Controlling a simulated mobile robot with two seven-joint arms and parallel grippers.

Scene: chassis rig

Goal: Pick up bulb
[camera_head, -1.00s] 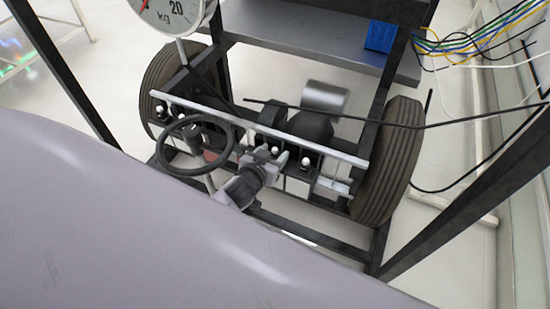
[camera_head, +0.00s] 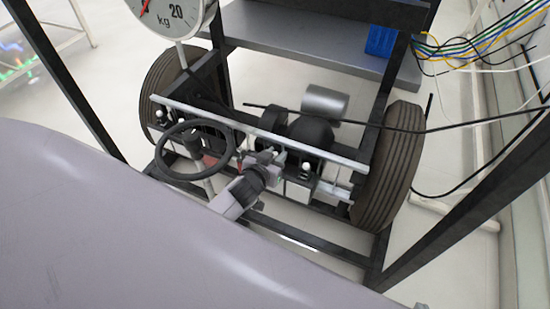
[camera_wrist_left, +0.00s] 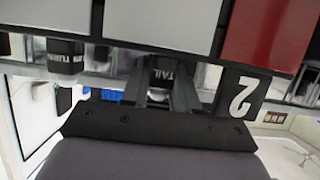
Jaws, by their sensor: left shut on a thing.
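My left gripper (camera_head: 267,159) is at the front rail of the chassis rig (camera_head: 230,126). In the left wrist view its two fingers (camera_wrist_left: 160,96) are closed on a small bulb with a black base (camera_wrist_left: 164,70) marked "TAIL". The pale glass end is between the fingers and partly hidden. I cannot tell whether its base is still in the socket. Another bulb (camera_head: 305,167) stands upright to the right of the gripper. A dark part marked "TURN" (camera_wrist_left: 67,55) is left of the fingers in the wrist view. My right gripper is out of view.
A steering wheel (camera_head: 194,150) is close to the left of the gripper. A dark cable (camera_head: 400,126) crosses above the rig. Tyres (camera_head: 386,165) stand at both ends. A hanging scale (camera_head: 172,12) is at the top left.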

